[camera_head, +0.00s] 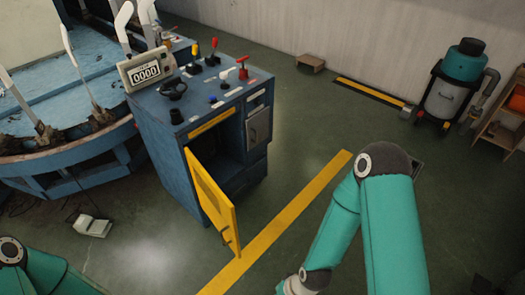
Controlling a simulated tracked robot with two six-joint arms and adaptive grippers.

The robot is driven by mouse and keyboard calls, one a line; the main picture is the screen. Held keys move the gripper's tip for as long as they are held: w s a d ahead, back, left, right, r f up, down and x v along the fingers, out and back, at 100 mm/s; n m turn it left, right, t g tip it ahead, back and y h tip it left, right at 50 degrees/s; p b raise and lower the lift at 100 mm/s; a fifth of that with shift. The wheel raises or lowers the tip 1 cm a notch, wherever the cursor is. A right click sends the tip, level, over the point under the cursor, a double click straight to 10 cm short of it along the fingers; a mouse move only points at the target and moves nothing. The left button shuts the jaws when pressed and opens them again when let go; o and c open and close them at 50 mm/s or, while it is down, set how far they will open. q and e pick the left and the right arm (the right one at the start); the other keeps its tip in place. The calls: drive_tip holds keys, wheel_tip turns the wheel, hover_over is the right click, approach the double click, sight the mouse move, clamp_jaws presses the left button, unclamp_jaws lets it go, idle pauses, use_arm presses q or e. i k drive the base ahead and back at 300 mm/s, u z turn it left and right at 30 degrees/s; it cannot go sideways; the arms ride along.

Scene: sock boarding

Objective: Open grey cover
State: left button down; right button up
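A yellow door (211,199) at the front of the cabinet stands swung open, showing a dark compartment. My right arm reaches in from the lower right and bends down to the bottom edge, well short of the grey cover; its gripper is out of view. Only part of my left arm shows at the lower left, and its gripper is out of view.
The cabinet top carries knobs, levers and a counter display (146,71) reading 0000. A blue round machine (60,160) stands at the left. A yellow floor line (290,218) crosses open green floor. A teal-and-grey vacuum (450,88) and wooden shelf (500,126) stand at the far right.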

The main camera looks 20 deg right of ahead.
sight(257, 126)
drive_tip(key=u, duration=0.05)
drive_tip(key=k, duration=0.65)
drive_tip(key=z, duration=0.45)
drive_tip(key=i, duration=2)
drive_tip(key=u, duration=0.75)
